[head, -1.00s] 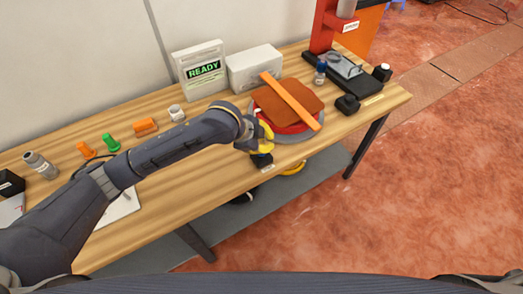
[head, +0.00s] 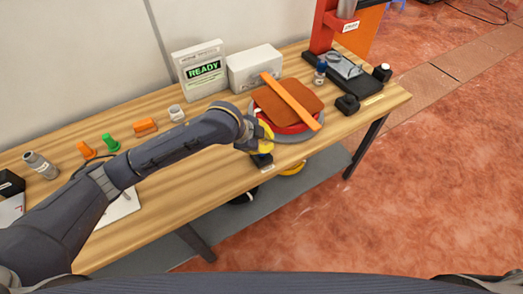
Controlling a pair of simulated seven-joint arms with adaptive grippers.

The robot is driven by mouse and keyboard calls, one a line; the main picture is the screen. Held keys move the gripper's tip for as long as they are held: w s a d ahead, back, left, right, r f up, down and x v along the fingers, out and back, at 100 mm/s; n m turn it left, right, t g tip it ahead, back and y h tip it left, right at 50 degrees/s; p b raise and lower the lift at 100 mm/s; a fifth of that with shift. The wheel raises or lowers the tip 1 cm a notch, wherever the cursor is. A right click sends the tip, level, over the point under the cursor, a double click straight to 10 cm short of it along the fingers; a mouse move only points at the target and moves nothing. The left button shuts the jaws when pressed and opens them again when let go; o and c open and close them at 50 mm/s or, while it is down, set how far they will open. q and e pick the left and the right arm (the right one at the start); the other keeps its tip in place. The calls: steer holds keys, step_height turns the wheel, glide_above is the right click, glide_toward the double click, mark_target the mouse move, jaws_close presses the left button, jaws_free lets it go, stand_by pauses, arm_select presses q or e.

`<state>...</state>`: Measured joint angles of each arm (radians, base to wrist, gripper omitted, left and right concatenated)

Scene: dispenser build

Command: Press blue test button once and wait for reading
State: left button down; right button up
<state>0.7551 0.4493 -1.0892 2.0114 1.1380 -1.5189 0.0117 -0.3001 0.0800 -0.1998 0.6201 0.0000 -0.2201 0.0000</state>
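The test device (head: 197,71), a pale box with a green screen, stands at the back of the table and reads READY. A small dark box with a blue part, which looks like the blue test button (head: 262,160), sits at the table's front edge, partly hidden by my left gripper. My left gripper (head: 265,145), with yellow on it, is right above and at this box. I cannot tell whether it touches the blue part, or whether its fingers are open or shut. My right gripper is not in view.
Just behind the gripper, an orange bar (head: 290,101) lies over a brown slab (head: 272,107) on a round red and grey base. A white box (head: 255,68) stands behind. A red stand (head: 327,25) is at the right. Small orange and green parts lie left.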

arm_select(q)
steer(key=shift+f, duration=0.15)
stand_by(0.5)
steer(key=shift+f, duration=0.25)
steer(key=shift+f, duration=0.6)
stand_by(1.0)
steer(key=shift+r, duration=0.1)
stand_by(0.3)
steer(key=shift+r, duration=0.9)
steer(key=shift+r, duration=2.5)
steer(key=shift+d, duration=0.1)
